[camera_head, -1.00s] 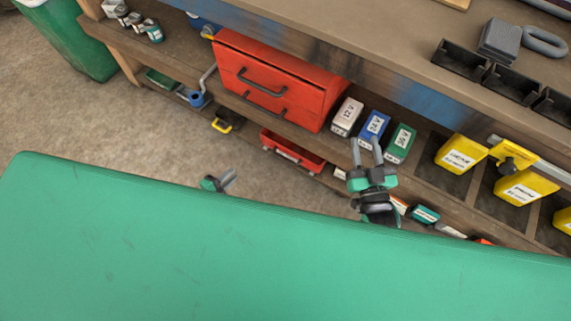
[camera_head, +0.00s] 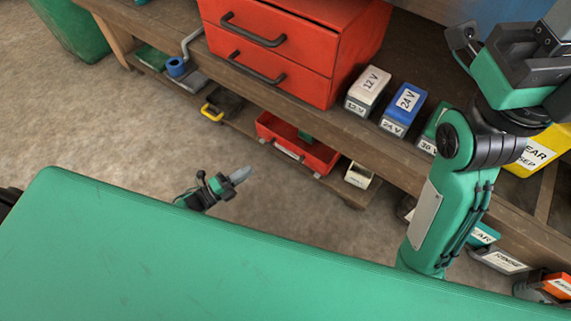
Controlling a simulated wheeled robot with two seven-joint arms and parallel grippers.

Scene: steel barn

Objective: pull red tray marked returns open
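An open-topped red tray (camera_head: 318,158) is at the lower shelf below the red drawer cabinet. A pale handle or label shows on its front; I cannot read any word there. A small green item shows inside it. My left gripper (camera_head: 239,175) is low over the floor, to the left of and nearer than the tray, and apart from it. Its grey fingers overlap in this view, so their opening is unclear. My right arm rises at the right, and its upper links cross the top right corner; its fingertips do not show.
The red drawer cabinet (camera_head: 290,55) with two dark handles stands on the shelf above. White (camera_head: 367,88) and blue (camera_head: 403,108) boxes stand beside it. A small whitish box (camera_head: 359,175) is right of the tray. A green surface (camera_head: 200,260) fills the front; bare floor lies between.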

